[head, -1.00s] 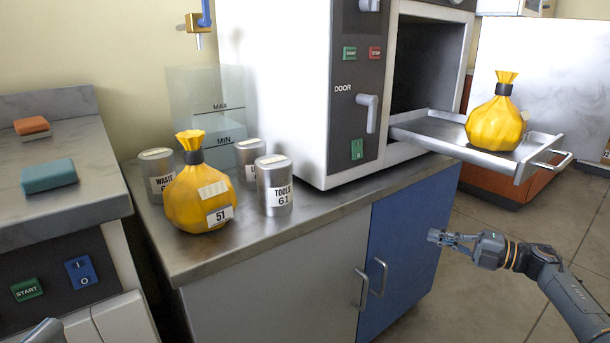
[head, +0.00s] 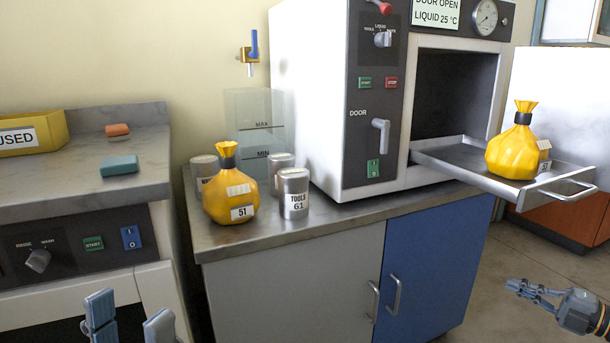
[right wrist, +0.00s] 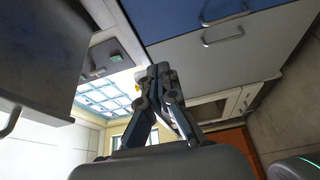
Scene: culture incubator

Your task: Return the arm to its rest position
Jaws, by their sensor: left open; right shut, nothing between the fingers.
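My left gripper (head: 130,322) is at the bottom left of the head view, below the left counter. Its two fingers stand apart with nothing between them, and its lower part is cut off by the frame.
The incubator (head: 312,100) stands open, its tray (head: 455,158) pulled out with a yellow bag (head: 512,152) on it. Another yellow bag (head: 222,205) and several metal canisters (head: 294,182) stand on the counter. Cabinet handles (head: 394,295) jut out. Floor right of the cabinet is clear.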

